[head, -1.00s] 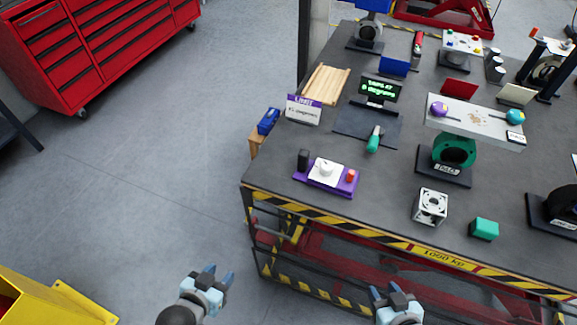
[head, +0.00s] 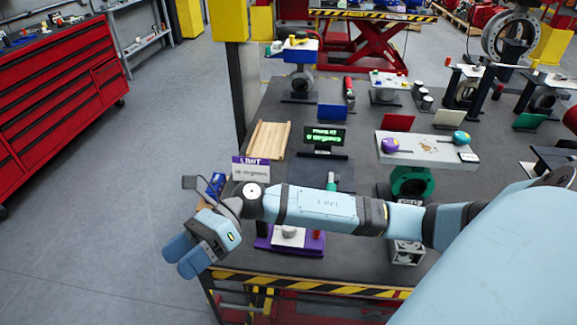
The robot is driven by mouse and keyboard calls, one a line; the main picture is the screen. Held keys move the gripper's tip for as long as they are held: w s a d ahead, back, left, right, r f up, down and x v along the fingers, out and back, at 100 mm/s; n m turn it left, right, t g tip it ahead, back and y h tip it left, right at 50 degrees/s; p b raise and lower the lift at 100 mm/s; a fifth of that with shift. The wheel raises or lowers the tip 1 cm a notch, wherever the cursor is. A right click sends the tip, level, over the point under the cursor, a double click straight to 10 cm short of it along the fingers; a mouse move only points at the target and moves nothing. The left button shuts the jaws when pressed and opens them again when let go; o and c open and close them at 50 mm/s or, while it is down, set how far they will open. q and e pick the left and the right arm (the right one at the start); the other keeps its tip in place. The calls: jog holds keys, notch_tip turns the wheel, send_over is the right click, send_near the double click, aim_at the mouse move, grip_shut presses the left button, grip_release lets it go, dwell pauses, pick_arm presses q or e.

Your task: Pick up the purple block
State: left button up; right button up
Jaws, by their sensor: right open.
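My right gripper (head: 181,257) is open and empty. In the picture it is left of the purple block, over the floor beyond the bench's left edge. My left gripper is not in view.
A small blue item (head: 216,184) shows at the bench's left edge, just above my right wrist. A sign reading LIMIT (head: 251,169), a wooden tray (head: 268,140) and a display with green text (head: 324,135) stand behind my arm. A white metal cube (head: 407,254) is partly hidden.

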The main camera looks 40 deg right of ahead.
jog(key=w+d+f+n+g+h+b, duration=0.1)
jog(key=w+d+f+n+h, duration=0.15)
jog(key=d+n+h, duration=0.45)
jog(key=n+t+h+b, duration=0.2)
jog(key=n+h, duration=0.2)
jog(key=h, duration=0.5)
send_near(261, 223)
jog(key=f, duration=0.3)
jog(key=f+p, duration=0.1)
jog(key=f, duration=0.2)
jog(key=shift+s+d, duration=0.2)
jog(key=shift+w+a+f+p, duration=0.15)
jog(key=shift+f+p, duration=0.2)
jog(key=shift+f, duration=0.95)
jog(key=shift+a+f+p, duration=0.15)
jog(key=shift+f+p, duration=0.2)
jog(key=shift+f, duration=0.95)
grip_shut()
